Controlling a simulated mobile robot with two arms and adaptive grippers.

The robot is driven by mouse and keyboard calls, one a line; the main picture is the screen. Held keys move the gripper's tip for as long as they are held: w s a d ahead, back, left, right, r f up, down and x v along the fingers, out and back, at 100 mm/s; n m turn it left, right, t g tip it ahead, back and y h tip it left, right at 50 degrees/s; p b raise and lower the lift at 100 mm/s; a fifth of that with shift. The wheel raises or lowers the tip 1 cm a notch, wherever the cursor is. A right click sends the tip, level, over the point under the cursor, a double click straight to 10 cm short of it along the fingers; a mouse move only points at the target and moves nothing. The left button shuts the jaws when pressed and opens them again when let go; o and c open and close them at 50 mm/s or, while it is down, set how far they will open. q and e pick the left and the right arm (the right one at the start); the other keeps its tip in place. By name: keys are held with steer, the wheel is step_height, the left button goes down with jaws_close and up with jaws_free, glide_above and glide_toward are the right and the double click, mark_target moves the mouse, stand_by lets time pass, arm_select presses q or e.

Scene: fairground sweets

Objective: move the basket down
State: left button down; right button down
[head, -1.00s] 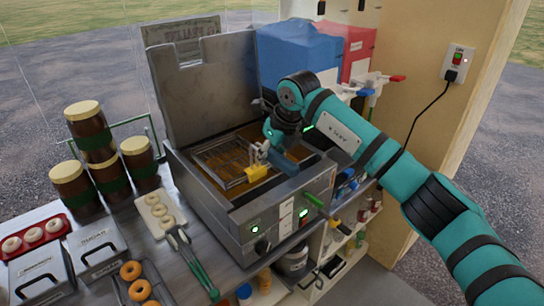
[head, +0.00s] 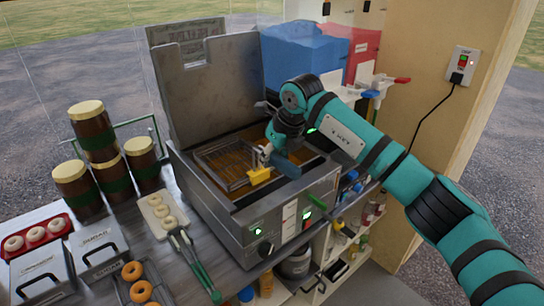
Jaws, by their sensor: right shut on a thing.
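The wire fry basket (head: 222,163) sits inside the well of the steel fryer (head: 268,222), over or in brown oil (head: 248,138). The fryer's lid (head: 213,82) stands open at the back. My right gripper (head: 268,160) is at the basket's right end and is shut on the basket's handle, by a yellow part (head: 258,177). The fingers are partly hidden, and how deep the basket sits in the oil is hard to tell. My left gripper is not in view.
Brown jars with cream lids (head: 97,130) stand left of the fryer. Blue (head: 298,58) and red (head: 362,50) containers stand behind right.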

mark_target(284, 160)
steer(key=shift+f+b, duration=2.75)
steer(key=shift+f, duration=1.15)
steer(key=c, duration=1.1)
jaws_free()
steer(key=shift+o, duration=0.3)
steer(key=v, duration=1.2)
